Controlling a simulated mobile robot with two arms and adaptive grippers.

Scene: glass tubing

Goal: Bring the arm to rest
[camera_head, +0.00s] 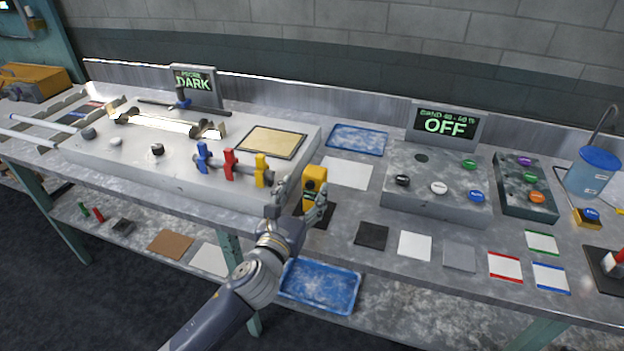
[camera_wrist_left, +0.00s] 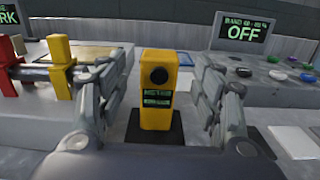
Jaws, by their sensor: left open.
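My left arm (camera_head: 225,308) reaches in from the bottom of the head view. My left gripper (camera_head: 297,200) is open at the table's front edge, just in front of a yellow upright device (camera_head: 314,186) on a black pad. In the left wrist view the yellow device (camera_wrist_left: 158,92) stands upright between the two open fingers, farther off. It has a dark round spot and small green displays. I cannot tell whether a finger touches it. My right gripper is not in view.
A grey apparatus block (camera_head: 185,160) with blue, red and yellow clamps stands left. A button box (camera_head: 437,185) under an "OFF" display (camera_head: 445,124) stands right. Flat coloured cards line the front edge. A blue tray (camera_head: 320,286) lies on the lower shelf.

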